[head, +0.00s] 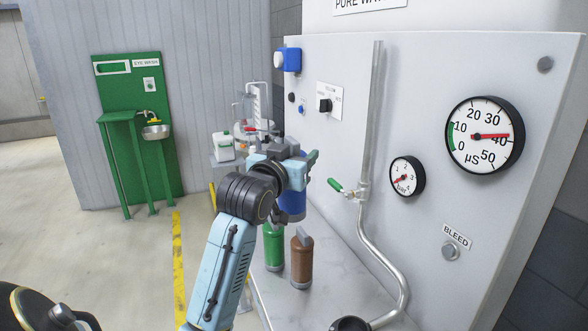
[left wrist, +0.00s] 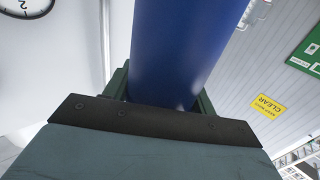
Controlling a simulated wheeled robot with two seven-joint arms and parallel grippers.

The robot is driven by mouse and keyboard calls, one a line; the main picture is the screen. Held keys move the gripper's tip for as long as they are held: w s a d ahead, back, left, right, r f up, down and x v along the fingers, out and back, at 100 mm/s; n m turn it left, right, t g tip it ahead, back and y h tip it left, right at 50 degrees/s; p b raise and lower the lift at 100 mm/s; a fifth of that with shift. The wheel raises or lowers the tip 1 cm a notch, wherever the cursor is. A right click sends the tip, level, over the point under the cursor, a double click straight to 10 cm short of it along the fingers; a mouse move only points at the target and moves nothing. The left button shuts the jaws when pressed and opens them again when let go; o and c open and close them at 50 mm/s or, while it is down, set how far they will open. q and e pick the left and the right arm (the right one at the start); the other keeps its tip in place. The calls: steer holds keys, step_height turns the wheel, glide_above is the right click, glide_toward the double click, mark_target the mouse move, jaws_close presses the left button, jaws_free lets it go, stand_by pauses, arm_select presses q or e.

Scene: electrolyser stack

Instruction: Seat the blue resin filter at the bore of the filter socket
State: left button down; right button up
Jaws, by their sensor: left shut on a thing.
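The blue resin filter (head: 292,206) is held upright by my left gripper (head: 302,165) above the bench, behind the green and brown cylinders in the head view. The gripper is shut on it and hides its upper part. In the left wrist view the blue filter (left wrist: 178,45) fills the space between the gripper's fingers (left wrist: 165,95). A dark round fitting (head: 350,324), apparently the filter socket, is cut off at the bottom edge of the head view, beside the pipe's lower end. The filter is well apart from it. My right gripper is not in view.
A green cylinder (head: 273,247) and a brown cylinder (head: 302,262) stand on the pale bench (head: 325,290). Bottles (head: 223,147) stand at the far end.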

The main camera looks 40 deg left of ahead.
arm_select(q)
steer(key=d+f+m+h+p, duration=0.2)
steer(key=d+f+m+h, duration=0.3)
steer(key=d+f, duration=1.3)
steer(key=d+h, duration=0.1)
steer(key=h, duration=0.3)
steer(key=shift+w+m+p, duration=0.25)
steer(key=shift+m+p, duration=0.1)
steer(key=shift+m, duration=0.05)
steer(key=shift+f+b, duration=0.95)
steer(key=shift+f, duration=1.55)
steer(key=shift+p, duration=0.8)
